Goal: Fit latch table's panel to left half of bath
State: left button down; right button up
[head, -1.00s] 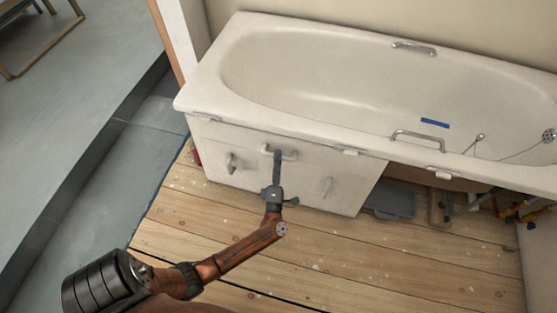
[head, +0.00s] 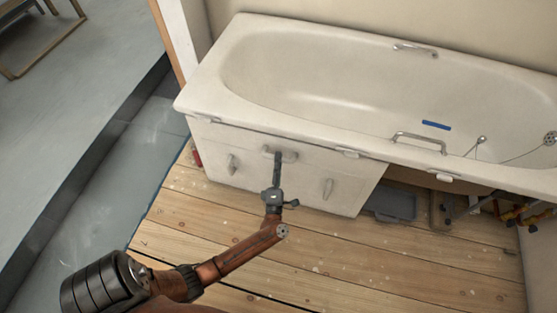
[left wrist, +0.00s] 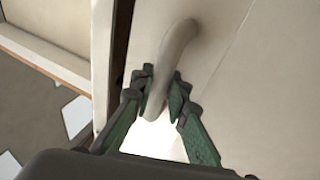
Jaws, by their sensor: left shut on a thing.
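The white panel (head: 302,188) stands upright under the left half of the white bath (head: 215,75), just below its rim. It has a top handle and two lower grips or latches (head: 328,188). My left gripper (head: 279,156) is shut on the panel's top handle. In the left wrist view, the green fingers of my left gripper (left wrist: 160,98) close around the curved pale handle (left wrist: 174,55). Whether the panel sits fully flush under the rim is hard to tell. My right gripper is out of view.
The right half of the bath front is open, with a grey tray (head: 393,203) and pipes (head: 510,212) beneath. The wooden floor (head: 400,270) in front is clear. A blue strip (head: 436,125) lies in the bath.

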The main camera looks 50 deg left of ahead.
pick_arm(q)
jog(key=shift+w+a+r, duration=0.25)
jog(key=shift+w, duration=0.1)
dwell(0.3)
jog(key=c, duration=2.3)
grip_release()
jog(key=shift+o, duration=0.7)
jog(key=shift+f, duration=0.2)
jog(key=o, duration=0.4)
jog(key=shift+d, duration=0.1)
jog(key=shift+c, duration=0.2)
jog(key=shift+s+f, duration=0.15)
jog(key=shift+f, duration=0.15)
jog(key=shift+d, duration=0.1)
jog(key=v, duration=1.1)
jog(key=shift+s+d, duration=0.25)
jog(key=shift+s, duration=0.1)
